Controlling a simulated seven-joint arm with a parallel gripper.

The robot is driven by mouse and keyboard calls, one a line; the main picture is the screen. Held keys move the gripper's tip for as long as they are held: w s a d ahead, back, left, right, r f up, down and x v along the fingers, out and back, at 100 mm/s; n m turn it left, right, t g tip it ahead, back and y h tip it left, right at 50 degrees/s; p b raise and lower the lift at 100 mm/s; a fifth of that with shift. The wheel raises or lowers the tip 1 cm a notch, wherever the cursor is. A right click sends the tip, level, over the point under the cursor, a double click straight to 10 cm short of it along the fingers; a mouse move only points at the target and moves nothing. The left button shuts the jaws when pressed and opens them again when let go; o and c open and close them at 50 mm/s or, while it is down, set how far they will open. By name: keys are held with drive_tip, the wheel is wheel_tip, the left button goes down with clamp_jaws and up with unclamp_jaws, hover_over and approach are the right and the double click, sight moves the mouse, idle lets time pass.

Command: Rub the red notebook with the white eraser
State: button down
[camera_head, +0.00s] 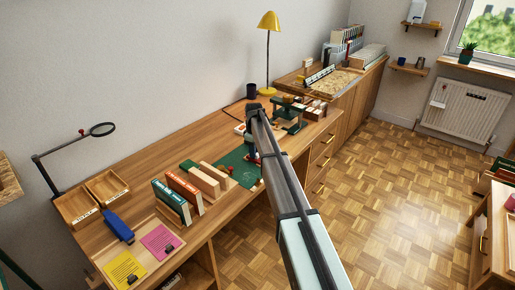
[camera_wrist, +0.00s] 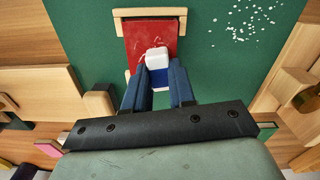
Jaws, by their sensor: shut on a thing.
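The red notebook (camera_wrist: 138,35) lies flat on a green mat in the wrist view, just beyond my fingertips. A pale wooden strip frames its far edge. The white eraser (camera_wrist: 157,55), with a blue lower part, is between the blue fingers of my gripper (camera_wrist: 156,76), which is shut on it. The eraser overlaps the near part of the notebook in this view; I cannot tell whether it touches it. In the head view my arm hides most of this spot, and my gripper (camera_head: 252,150) is over the mat.
The green mat (camera_wrist: 230,65) has white crumbs (camera_wrist: 255,20) at its upper right. Wooden blocks stand either side of it. In the head view, books (camera_head: 178,197) stand left of the mat, and a green press-like device (camera_head: 290,112) stands behind right.

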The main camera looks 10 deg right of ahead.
drive_tip(key=shift+s+a, duration=0.4)
drive_tip(key=w+d, duration=0.2)
drive_tip(key=w, duration=0.1)
drive_tip(key=shift+d, duration=0.4)
drive_tip(key=shift+s+d, duration=0.55)
drive_tip(key=shift+s, duration=0.05)
drive_tip(key=shift+s+a, duration=1.3)
drive_tip(key=shift+a, duration=0.1)
drive_tip(key=w+d, duration=0.3)
wheel_tip(320, 180, up, 8)
drive_tip(key=shift+s, duration=0.15)
drive_tip(key=shift+a, duration=0.15)
